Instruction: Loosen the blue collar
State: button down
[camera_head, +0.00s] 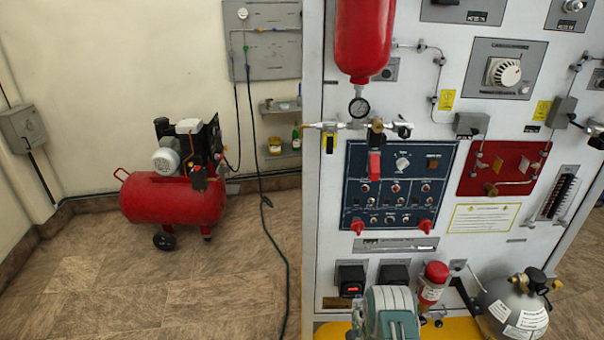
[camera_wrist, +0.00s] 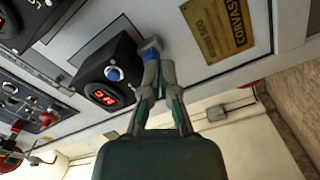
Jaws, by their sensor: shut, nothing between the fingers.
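In the wrist view a small blue band (camera_wrist: 150,56), which looks like the blue collar, shows beside my fingertips below a grey metal end piece. My gripper (camera_wrist: 159,68) is shut and empty, with its tips beside the band; whether they touch it I cannot tell. One finger partly hides the band. In the head view my arm's end covers the low part of the panel, and I cannot make out the collar or the fingertips there.
A black box with a blue round button (camera_wrist: 114,73) and a red digital display (camera_wrist: 101,97) stands close left of my fingers. A yellow label plate (camera_wrist: 226,28) is to the right. In the head view a red-topped cylinder (camera_head: 433,284) and a grey tank (camera_head: 514,306) stand right of my arm.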

jog(key=shift+w, duration=2.2)
jog(key=shift+a+r, duration=0.2)
jog(key=shift+r, duration=0.15)
jog(key=shift+w+d+r, duration=0.1)
jog(key=shift+d+r, duration=0.2)
jog(key=shift+r, duration=0.55)
jog(key=shift+d, duration=0.2)
jog(key=s, duration=0.6)
jog(key=shift+d+f, duration=0.2)
jog(key=shift+d, duration=0.1)
jog(key=shift+s, duration=0.15)
